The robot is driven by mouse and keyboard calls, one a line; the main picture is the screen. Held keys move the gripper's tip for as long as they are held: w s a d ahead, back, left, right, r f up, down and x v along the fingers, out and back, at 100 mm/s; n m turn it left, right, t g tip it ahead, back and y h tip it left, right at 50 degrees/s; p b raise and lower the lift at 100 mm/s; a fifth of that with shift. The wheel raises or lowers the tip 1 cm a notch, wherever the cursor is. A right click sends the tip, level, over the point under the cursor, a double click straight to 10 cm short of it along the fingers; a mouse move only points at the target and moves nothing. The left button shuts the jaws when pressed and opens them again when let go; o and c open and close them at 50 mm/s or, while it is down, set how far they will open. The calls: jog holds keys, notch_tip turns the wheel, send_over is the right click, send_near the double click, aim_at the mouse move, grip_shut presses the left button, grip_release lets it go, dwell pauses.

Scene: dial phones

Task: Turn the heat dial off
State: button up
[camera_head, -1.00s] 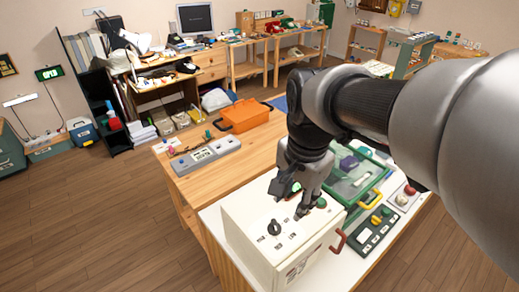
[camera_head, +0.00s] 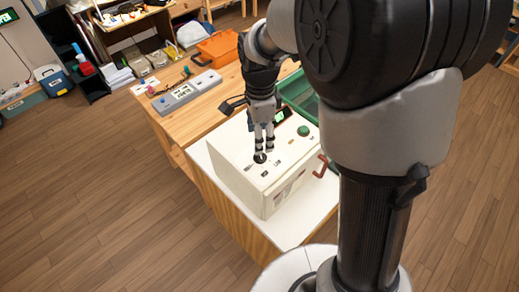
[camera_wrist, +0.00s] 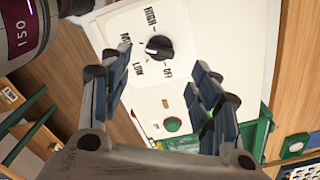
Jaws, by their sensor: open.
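The heat dial (camera_wrist: 159,47) is a round black knob on the white face of a cream box (camera_head: 238,170). Labels around it include HIGH, LOW and OFF; a fourth is partly hidden by a finger. A pale mark shows on the knob, but I cannot tell surely which label it faces. My gripper (camera_head: 263,146) points down over the dial in the head view, where the dial (camera_head: 260,158) is just below the fingertips. In the wrist view my gripper (camera_wrist: 159,68) is open and empty, its fingers either side of the dial's line; contact is not visible.
A green button (camera_head: 303,131) and a red handle (camera_head: 320,166) are on the box. A green tray (camera_head: 303,98) stands behind it. A grey device (camera_head: 187,94) and an orange case (camera_head: 217,48) sit on the wooden table to the left and back.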

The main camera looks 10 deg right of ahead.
aim_at(260, 156)
notch_tip(260, 156, down, 7)
jog(key=shift+f+b, duration=0.15)
jog(key=shift+b, duration=0.45)
jog(key=shift+c, duration=0.4)
jog(key=c, duration=1)
jog(key=shift+o, duration=0.2)
